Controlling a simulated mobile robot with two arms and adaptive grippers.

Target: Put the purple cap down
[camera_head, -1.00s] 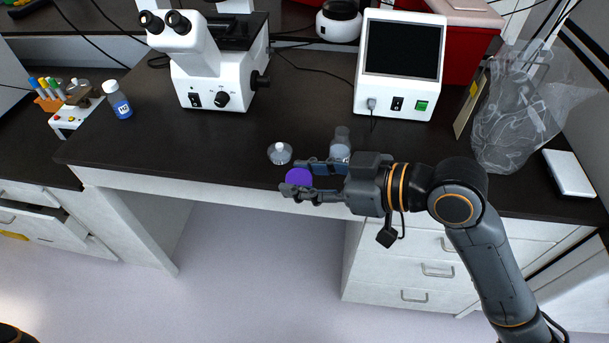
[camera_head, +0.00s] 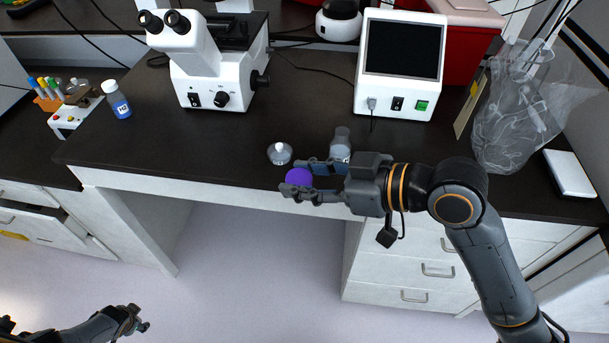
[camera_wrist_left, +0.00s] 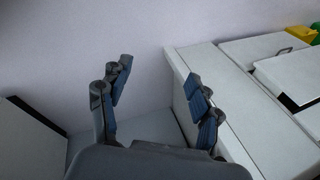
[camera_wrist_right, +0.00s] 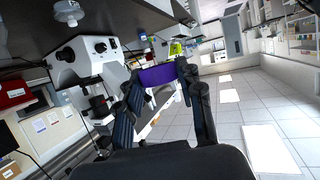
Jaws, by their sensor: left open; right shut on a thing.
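The purple cap (camera_head: 298,177) is between the fingertips of my right gripper (camera_head: 306,181), near the front edge of the dark bench. In the right wrist view the cap (camera_wrist_right: 158,75) spans the gap between both fingertips. My right gripper is shut on it. From the head view I cannot tell whether the cap touches the bench. My left gripper (camera_head: 134,322) is open and empty, low over the floor at the bottom left. In the left wrist view its fingers (camera_wrist_left: 158,90) are spread with nothing between them.
A small clear-and-white vessel (camera_head: 280,153) stands just left of the cap, and a clear bottle (camera_head: 341,144) stands behind my right gripper. A microscope (camera_head: 210,65), a screen device (camera_head: 400,65) and a blue-labelled bottle (camera_head: 118,101) stand farther back. The middle of the bench is clear.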

